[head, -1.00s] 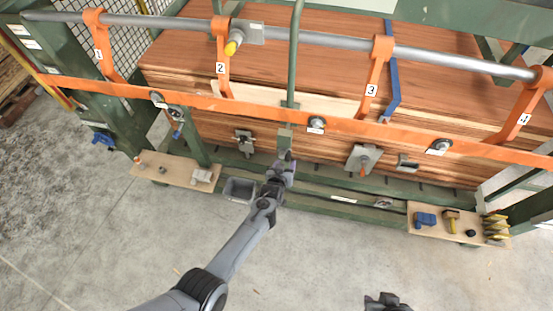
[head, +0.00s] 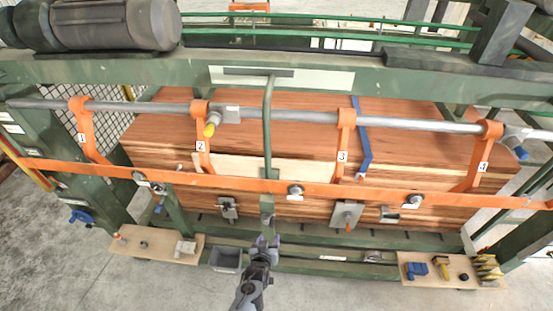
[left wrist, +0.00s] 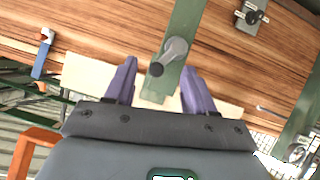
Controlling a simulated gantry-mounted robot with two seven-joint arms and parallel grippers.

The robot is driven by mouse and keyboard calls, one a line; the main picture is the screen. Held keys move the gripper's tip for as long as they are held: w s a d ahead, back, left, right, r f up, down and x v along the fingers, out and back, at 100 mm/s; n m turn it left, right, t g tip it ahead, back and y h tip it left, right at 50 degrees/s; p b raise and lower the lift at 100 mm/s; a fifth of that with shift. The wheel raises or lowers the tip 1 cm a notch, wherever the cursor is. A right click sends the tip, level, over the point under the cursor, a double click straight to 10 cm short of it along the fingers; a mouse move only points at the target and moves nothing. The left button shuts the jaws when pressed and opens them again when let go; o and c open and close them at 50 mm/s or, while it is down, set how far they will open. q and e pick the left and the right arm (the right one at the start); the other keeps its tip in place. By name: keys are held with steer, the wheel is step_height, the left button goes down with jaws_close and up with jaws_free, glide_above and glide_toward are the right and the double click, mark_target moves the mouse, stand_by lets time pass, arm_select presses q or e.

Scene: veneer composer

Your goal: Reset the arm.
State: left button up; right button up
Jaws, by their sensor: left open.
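Several orange arms hang from a grey bar over the veneer stack: arm 1 (head: 88,137), arm 2 (head: 202,140), arm 3 (head: 343,145) and arm 4 (head: 480,156). A green upright lever (head: 267,130) stands at the middle. At its lower end is a grey handle, which in the left wrist view (left wrist: 174,50) lies between and beyond my fingers. My left gripper (head: 267,241) is open, with purple fingers just below and in front of that handle; it also shows in the left wrist view (left wrist: 160,80). I cannot tell whether it touches. My right gripper is out of view.
An orange rail (head: 240,183) crosses the front. A grey bin (head: 226,260) sits left of my gripper. Wooden shelves stand at left (head: 160,247) and right (head: 415,258), the right one holding small tools. A large motor (head: 115,25) is at upper left. The front floor is clear.

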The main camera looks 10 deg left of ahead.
arm_select(q)
steer(key=s+a+r+m+g, duration=0.1)
steer(key=s+a+r+g, duration=0.1)
steer(key=s+a, duration=0.35)
steer(key=s+a+r+g, duration=0.1)
steer(key=s+a+g, duration=0.1)
steer(key=s, duration=0.6)
steer(key=s+a+r+m+g, duration=0.1)
steer(key=s+r+m+g, duration=0.1)
steer(key=s+r, duration=0.65)
steer(key=s+a+r+m+g, duration=0.1)
steer(key=s+r+g, duration=0.3)
steer(key=s, duration=0.8)
step_height(320, 180, up, 18)
steer(key=s+t+p, duration=0.1)
steer(key=p, duration=1.5)
steer(key=shift+s, duration=0.15)
